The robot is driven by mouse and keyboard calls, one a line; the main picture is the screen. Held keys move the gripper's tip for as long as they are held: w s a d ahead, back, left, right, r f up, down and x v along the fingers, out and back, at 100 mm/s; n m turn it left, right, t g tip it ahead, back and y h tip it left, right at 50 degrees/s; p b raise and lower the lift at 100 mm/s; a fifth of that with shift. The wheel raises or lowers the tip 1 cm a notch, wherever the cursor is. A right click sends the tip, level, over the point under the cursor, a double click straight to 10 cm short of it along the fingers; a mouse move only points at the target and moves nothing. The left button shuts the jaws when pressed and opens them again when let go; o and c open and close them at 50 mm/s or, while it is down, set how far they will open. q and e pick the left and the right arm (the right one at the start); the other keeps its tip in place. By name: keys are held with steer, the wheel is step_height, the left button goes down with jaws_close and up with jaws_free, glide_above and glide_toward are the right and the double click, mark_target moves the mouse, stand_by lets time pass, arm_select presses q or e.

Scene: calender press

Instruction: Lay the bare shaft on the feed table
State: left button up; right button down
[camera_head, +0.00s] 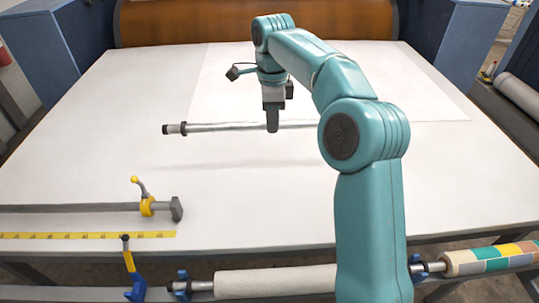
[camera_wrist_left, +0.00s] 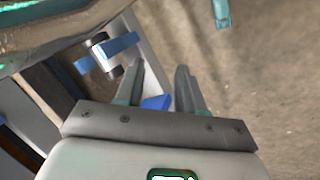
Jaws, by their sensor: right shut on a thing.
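The bare shaft (camera_head: 222,127) is a thin silver bar with dark and pale collars at its left end. It lies level across the head view, above the white feed table (camera_head: 110,110). Its shadow falls on the table nearer to me, apart from the shaft. My right gripper (camera_head: 272,127) is shut on the shaft. My right arm hides the shaft's right part. My left gripper (camera_wrist_left: 160,68) shows only in the left wrist view, its two fingers apart with nothing between them.
A clamp bar with a yellow handle (camera_head: 147,205) and a yellow measuring tape (camera_head: 90,235) lie at the table's front left. A cream-covered roll (camera_head: 275,281) and a patterned roll (camera_head: 490,258) rest along the front edge. A brown roller (camera_head: 185,22) stands at the back.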

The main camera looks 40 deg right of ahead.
mark_target(271, 178)
step_height(271, 178, down, 17)
steer(key=shift+s+a+r, duration=0.1)
steer(key=shift+s+a, duration=0.05)
steer(key=shift+f, duration=0.2)
